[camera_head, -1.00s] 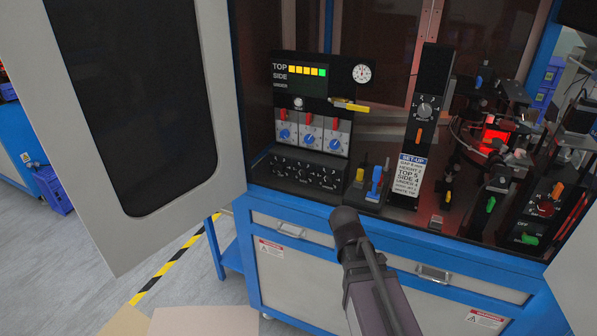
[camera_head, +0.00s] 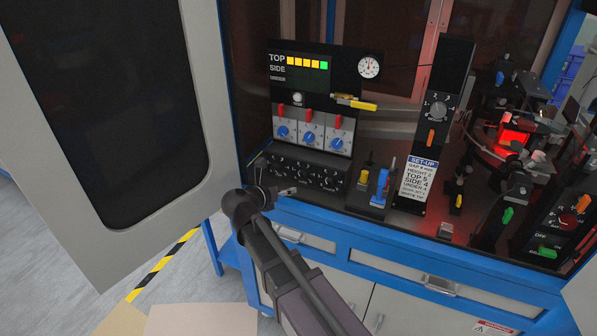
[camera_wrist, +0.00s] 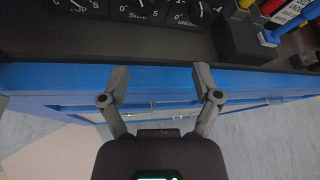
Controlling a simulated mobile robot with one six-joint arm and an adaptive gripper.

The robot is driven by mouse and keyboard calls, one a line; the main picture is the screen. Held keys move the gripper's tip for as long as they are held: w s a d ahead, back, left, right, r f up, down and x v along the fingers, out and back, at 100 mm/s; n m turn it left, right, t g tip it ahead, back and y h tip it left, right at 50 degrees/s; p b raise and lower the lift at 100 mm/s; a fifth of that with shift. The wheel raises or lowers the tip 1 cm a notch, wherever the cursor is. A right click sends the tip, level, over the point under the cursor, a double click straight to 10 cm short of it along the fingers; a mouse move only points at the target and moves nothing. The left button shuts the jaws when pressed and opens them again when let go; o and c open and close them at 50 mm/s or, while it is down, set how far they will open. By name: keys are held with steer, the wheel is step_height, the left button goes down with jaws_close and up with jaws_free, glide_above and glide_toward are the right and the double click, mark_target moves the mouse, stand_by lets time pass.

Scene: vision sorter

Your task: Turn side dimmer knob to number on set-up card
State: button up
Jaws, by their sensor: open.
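The black dimmer box (camera_head: 305,166) stands at the cabinet's front left. In the wrist view its SIDE dial (camera_wrist: 143,5) is the middle one, between TOP and UNDER, cut by the top edge; its setting is unclear. The white set-up card (camera_head: 418,180) is on the black post and reads TOP 5, SIDE 4, UNDER 4. My gripper (camera_wrist: 160,76) is open and empty, fingers spread over the blue cabinet edge, below and apart from the dials. In the head view my gripper (camera_head: 286,191) is in front of the box, partly hidden by my wrist.
Above the box are red switches with blue knobs (camera_head: 311,139) and a display (camera_head: 307,73) with a lit TOP row. Blue and yellow levers (camera_head: 381,184) stand right of the box. The open cabinet door (camera_head: 190,205) is close on the left.

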mark_target(299, 175)
steer(key=a, duration=0.1)
steer(key=n, duration=0.1)
steer(key=a+r+n, duration=0.1)
steer(key=shift+w+a+t, duration=0.3)
steer(key=shift+w+t, duration=0.05)
steer(key=shift+t, duration=0.05)
steer(key=shift+w, duration=0.1)
steer(key=b+x, duration=0.4)
steer(key=x, duration=0.9)
steer(key=shift+w+d+b, duration=0.2)
steer(key=shift+w+b, duration=0.05)
steer(key=shift+b, duration=0.1)
jaws_close()
